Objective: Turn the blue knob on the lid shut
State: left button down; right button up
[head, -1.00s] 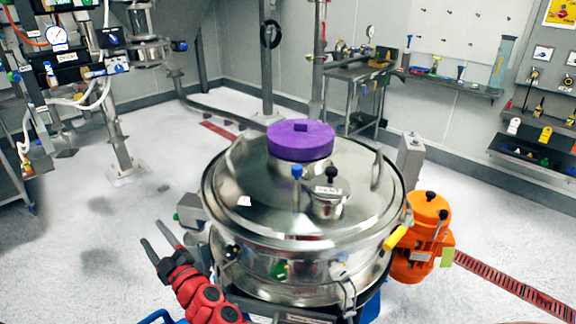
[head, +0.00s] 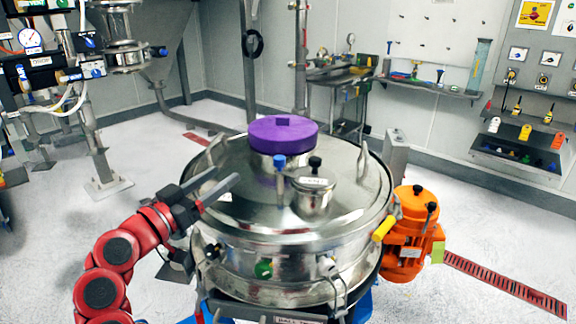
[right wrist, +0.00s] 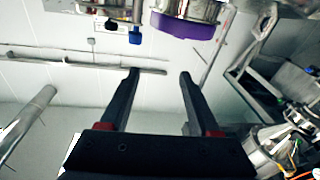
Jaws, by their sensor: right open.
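The blue knob (head: 279,161) stands upright on a thin stem on the round steel lid (head: 350,188), in front of the purple cap (head: 283,135). The small port (head: 313,198) with a black knob is to its right. My right gripper (head: 226,178), on the red arm, is open and empty over the lid's left side, its fingers pointing right towards the knob but apart from it. The right wrist view looks upside down. There the blue knob (right wrist: 135,35) is just beyond the left fingertip, outside the gap between the fingers (right wrist: 160,74). My left gripper is not in view.
An orange motor (head: 408,235) and a yellow handle (head: 383,229) are at the sifter's right. Curved handles (head: 376,165) rise from the lid's edges. A wall shelf (head: 430,88) and a tool panel (head: 530,100) are at the back.

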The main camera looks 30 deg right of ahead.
jog(key=d+g+p, duration=0.1)
jog(key=d, duration=0.4)
jog(key=w+d+m+p, duration=0.1)
jog(key=d, duration=0.5)
jog(key=w+d+m+g+p, duration=0.1)
jog(key=d, duration=0.5)
jog(key=shift+w+d+f+g, duration=0.15)
jog(key=shift+d+f+g, duration=0.1)
jog(key=shift+g, duration=0.05)
grip_shut()
